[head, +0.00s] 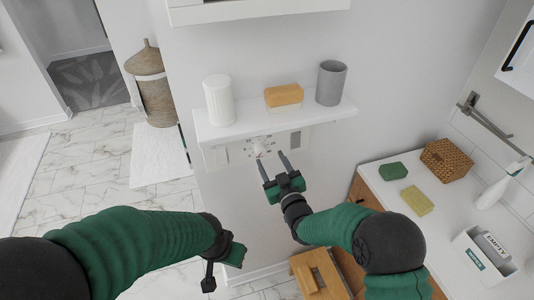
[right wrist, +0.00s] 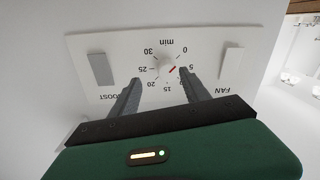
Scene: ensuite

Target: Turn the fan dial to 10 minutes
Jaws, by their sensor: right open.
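The fan dial (head: 262,147) is a small white knob on a white wall panel below the shelf.
The panel has a FAN switch (right wrist: 234,61) and a BOOST switch (right wrist: 100,69) beside the dial. Above is a shelf (head: 240,127) with a white canister (head: 219,100), an orange block (head: 284,95) and a grey cup (head: 331,82). A counter (head: 385,190) stands right.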

